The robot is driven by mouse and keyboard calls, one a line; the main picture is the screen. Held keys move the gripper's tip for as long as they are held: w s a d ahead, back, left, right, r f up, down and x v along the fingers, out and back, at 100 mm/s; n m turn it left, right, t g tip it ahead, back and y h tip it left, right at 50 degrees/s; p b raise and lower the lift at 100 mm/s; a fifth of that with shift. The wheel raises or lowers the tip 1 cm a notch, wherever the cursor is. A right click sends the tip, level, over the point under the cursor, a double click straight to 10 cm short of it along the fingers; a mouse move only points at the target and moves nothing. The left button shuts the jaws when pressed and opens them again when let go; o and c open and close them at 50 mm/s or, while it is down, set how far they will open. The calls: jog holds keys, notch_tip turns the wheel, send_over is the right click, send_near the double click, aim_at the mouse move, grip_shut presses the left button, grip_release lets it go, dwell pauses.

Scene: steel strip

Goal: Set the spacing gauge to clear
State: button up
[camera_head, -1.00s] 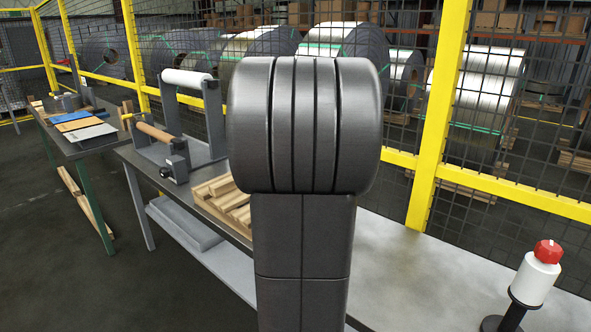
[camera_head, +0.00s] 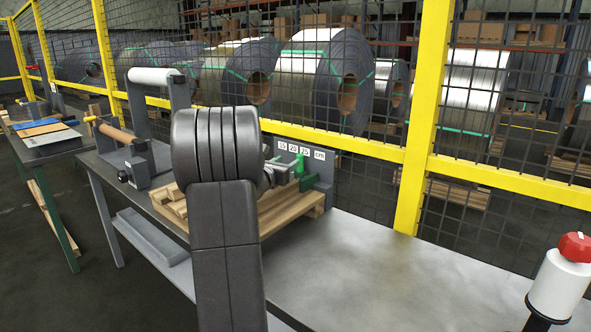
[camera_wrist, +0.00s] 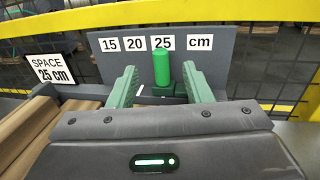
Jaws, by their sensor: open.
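The spacing gauge is a grey upright board (camera_wrist: 225,75) with white cards reading 15, 20, 25 and cm. A bright green upright peg (camera_wrist: 162,72) stands below the 25 card. No mark reading "clear" shows. My gripper (camera_wrist: 160,82) is open, with one green finger on each side of the peg. Gaps show between the fingers and the peg. The peg's lower end is hidden behind the gripper body.
A sign reading SPACE 25 cm (camera_wrist: 50,70) stands left of the board. Wooden slats (camera_head: 285,205) lie on the bench below the gauge. A yellow-framed mesh fence (camera_head: 421,125) runs behind. The bench top (camera_head: 390,265) on the right is bare up to a red-topped white post (camera_head: 560,285).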

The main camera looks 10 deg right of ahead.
aim_at(301, 172)
notch_tip(301, 172, down, 3)
jog(key=shift+r+b, duration=0.1)
jog(key=shift+b, duration=0.35)
jog(key=shift+w+d+r+p, duration=0.5)
jog(key=shift+r+p, duration=0.25)
jog(key=shift+p, duration=0.35)
jog(key=p+x, duration=0.3)
jog(key=x, duration=0.2)
jog(key=shift+f, duration=0.1)
jog(key=shift+w+d+f, duration=0.15)
jog(key=shift+w+d, duration=0.15)
jog(key=shift+w, duration=0.2)
grip_shut()
